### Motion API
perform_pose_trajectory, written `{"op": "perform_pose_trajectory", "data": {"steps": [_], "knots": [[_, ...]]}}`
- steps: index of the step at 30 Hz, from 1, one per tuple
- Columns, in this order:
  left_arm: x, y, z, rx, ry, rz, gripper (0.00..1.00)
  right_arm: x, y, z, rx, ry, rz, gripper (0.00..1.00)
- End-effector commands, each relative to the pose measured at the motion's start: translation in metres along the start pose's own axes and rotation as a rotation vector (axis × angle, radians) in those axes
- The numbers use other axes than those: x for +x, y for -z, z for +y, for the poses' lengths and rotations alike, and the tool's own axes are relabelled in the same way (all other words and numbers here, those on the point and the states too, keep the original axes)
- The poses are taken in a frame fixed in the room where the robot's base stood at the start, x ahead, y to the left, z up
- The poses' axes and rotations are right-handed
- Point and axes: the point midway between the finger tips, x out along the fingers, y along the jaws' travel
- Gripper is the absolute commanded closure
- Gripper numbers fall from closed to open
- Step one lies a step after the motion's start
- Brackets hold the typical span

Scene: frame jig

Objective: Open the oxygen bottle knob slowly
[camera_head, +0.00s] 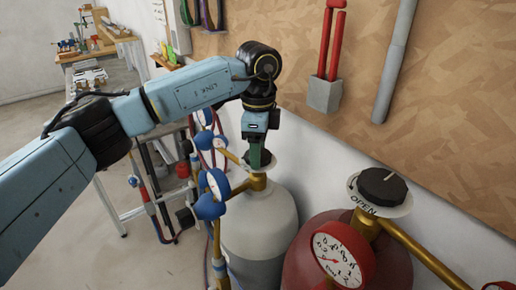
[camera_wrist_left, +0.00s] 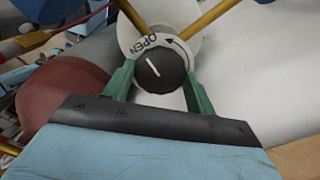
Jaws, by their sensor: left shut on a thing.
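A grey gas bottle (camera_head: 258,222) stands against the wall with a brass valve on top. Its black knob (camera_wrist_left: 162,72) sits on a white disc (camera_wrist_left: 137,32) marked OPEN with a curved arrow. The knob's white line is tilted in the left wrist view. My left gripper (camera_head: 258,150) comes down from above, and its green fingers are on both sides of the knob, shut on it. In the head view the fingers partly hide this knob (camera_head: 262,160). No label showing which bottle holds oxygen is readable. My right gripper is not in view.
A red bottle (camera_head: 308,262) stands to the right with its own black knob (camera_head: 382,187) and a red-rimmed gauge (camera_head: 343,255). Blue gauges (camera_head: 212,194) and hoses are left of the grey bottle.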

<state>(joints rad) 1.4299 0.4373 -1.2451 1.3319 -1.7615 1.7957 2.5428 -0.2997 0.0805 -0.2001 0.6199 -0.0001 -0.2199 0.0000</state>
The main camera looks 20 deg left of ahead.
Motion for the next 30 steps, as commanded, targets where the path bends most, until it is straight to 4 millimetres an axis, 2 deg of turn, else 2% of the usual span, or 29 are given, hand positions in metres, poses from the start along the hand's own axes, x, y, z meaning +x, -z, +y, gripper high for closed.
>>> {"op": "perform_pose_trajectory", "data": {"steps": [9, 22, 23, 27, 30], "knots": [[-0.0017, -0.0008, -0.0009, -0.086, 0.004, -0.001, 0.67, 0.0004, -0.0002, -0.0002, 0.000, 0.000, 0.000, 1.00], [-0.0018, -0.0009, -0.0009, -0.093, 0.004, -0.001, 0.67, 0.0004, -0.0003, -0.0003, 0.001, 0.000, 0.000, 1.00], [-0.0018, -0.0009, -0.0009, -0.093, 0.004, -0.001, 0.42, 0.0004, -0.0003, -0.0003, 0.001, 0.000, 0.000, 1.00], [-0.0013, -0.0007, -0.0006, -0.092, 0.002, -0.001, 0.23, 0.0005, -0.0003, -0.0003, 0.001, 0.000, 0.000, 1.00], [-0.0009, -0.0006, -0.0005, -0.092, 0.002, 0.000, 0.23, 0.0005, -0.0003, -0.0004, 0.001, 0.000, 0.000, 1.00]]}}
